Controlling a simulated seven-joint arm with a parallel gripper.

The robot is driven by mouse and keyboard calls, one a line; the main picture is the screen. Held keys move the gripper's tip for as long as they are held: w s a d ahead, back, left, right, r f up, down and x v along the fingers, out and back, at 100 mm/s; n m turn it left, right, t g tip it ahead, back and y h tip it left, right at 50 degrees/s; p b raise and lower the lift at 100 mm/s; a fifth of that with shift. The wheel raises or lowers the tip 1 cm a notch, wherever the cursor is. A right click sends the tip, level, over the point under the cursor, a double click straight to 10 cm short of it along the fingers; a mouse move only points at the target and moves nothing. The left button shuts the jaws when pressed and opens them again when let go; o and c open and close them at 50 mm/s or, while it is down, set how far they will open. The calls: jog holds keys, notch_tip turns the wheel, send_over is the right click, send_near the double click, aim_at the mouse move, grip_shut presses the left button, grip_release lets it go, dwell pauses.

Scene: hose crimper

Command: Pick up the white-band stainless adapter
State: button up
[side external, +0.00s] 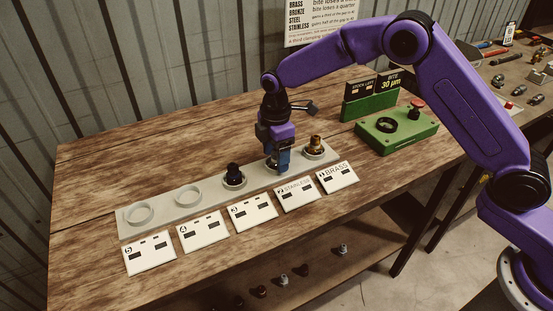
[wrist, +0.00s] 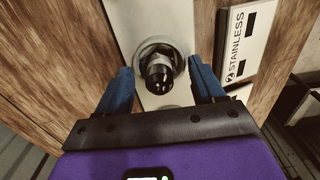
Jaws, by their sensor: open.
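My gripper (side external: 278,163) is over the tray slot behind the card marked 2 STAINLESS. In the wrist view my gripper (wrist: 160,66) is open, with a blue finger on each side of a fitting. The fitting there, the stainless adapter (wrist: 160,74), stands upright in a ring and looks dark and steel-grey, with a hex part. The fingers appear apart from it. I cannot make out a white band on it. In the side view my gripper mostly hides this adapter.
The grey tray (side external: 160,228) holds a dark fitting (side external: 233,175) to the left and a brass-coloured fitting (side external: 315,143) to the right. Two left rings (side external: 188,194) are empty. Label cards (side external: 298,194) lie in front. A green box (side external: 397,137) with a red button stands right.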

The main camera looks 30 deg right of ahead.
jog(key=c, duration=1.3)
jog(key=shift+o, duration=0.2)
jog(key=shift+r, duration=0.2)
jog(key=shift+r, duration=0.6)
jog(key=s+d+r, duration=0.3)
jog(key=s+r, duration=0.2)
jog(key=s, duration=0.1)
jog(key=s+d+r, duration=0.2)
jog(key=s+r, duration=0.4)
jog(key=shift+s+d+r, duration=0.25)
jog(key=shift+s+d, duration=0.15)
